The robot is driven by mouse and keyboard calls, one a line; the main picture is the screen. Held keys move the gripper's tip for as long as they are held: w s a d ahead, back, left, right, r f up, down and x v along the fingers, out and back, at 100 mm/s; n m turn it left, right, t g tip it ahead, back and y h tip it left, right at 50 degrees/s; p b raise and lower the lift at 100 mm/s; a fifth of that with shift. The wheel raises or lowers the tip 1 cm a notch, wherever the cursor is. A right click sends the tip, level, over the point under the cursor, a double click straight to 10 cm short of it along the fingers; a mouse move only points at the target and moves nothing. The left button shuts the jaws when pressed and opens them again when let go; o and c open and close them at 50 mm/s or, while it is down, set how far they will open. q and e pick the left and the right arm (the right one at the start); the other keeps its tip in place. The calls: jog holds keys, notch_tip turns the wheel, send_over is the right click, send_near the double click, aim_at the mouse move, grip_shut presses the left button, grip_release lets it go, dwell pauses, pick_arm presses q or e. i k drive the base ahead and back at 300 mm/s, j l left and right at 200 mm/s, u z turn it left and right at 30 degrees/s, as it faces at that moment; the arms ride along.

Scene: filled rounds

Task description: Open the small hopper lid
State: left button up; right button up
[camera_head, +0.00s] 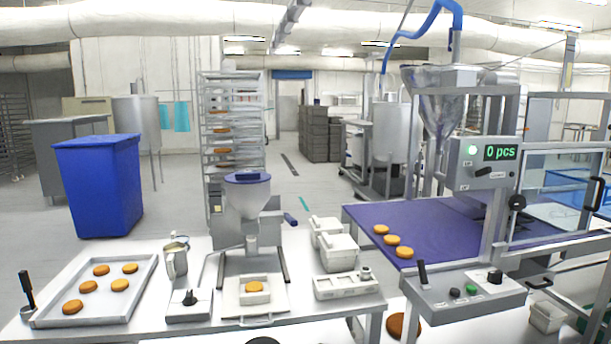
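The small hopper (247,203) is a pale metal cone on the filling machine that stands on the white table. A blue round lid (262,179) lies flat across its top and looks shut, with a darker raised part in its middle. The inside of the hopper is hidden. Neither of my grippers shows in the head view.
A tray (47,322) with several orange-brown rounds lies at the table's left, near a metal jug (176,262). White tubs (338,252) stand right of the machine. A purple conveyor belt (405,222) and a control panel (465,294) are at the right.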

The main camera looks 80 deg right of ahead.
aim_at(247, 177)
jog(key=z, duration=2.25)
jog(key=j, duration=0.15)
